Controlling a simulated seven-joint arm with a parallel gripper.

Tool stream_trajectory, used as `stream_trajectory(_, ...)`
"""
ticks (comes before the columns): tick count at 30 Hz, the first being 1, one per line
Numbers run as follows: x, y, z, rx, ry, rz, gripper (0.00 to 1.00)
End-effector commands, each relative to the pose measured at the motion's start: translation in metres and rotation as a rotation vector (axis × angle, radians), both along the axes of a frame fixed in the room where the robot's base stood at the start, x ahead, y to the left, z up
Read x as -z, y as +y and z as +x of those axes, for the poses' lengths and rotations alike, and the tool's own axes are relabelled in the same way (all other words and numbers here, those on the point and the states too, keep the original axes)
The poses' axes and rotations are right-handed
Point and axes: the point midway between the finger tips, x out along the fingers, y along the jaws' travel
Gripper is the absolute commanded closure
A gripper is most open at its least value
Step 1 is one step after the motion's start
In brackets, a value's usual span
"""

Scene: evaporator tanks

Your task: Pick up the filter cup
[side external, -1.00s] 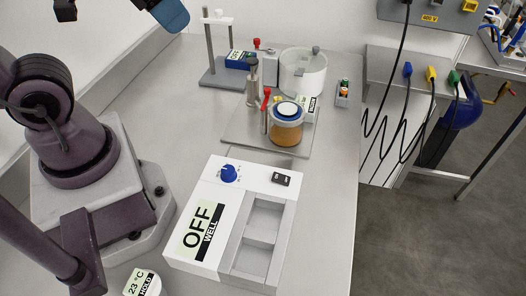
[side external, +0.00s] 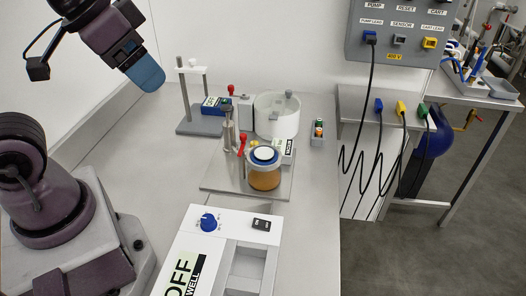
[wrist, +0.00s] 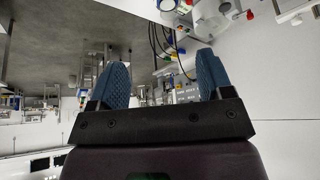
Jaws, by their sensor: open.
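A cup-like vessel (side external: 264,179) with amber contents, a blue rim and a white round top stands upright on a metal plate (side external: 222,183) in the side view. It may be the filter cup; no label on it confirms this. My gripper (side external: 150,76) is high at the upper left, well apart from the vessel. In the wrist view my gripper (wrist: 162,82) shows two blue fingers spread wide with nothing between them. I cannot pick out the vessel for certain in the wrist view.
A white round pot (side external: 277,117) and red-handled valves (side external: 242,143) stand close by the vessel. A post stand (side external: 193,127) is behind left. A white control box (side external: 190,246) marked OFF WELL is in front. Cables (side external: 372,120) hang at the right. Bare bench lies left of the plate.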

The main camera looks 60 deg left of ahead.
Motion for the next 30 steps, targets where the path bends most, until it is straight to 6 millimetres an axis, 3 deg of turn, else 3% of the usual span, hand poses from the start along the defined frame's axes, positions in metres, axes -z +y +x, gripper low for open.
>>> stream_trajectory(9,0.001,0.001,0.0,-0.004,0.004,0.0,0.19)
stream_trajectory(14,0.017,0.004,0.008,-0.02,0.097,0.005,0.19)
stream_trajectory(20,0.037,0.009,0.053,0.039,0.266,0.055,0.19)
stream_trajectory(26,0.068,0.012,0.111,0.345,0.407,0.142,0.19)
stream_trajectory(30,0.099,0.013,0.154,0.66,0.472,0.19,0.19)
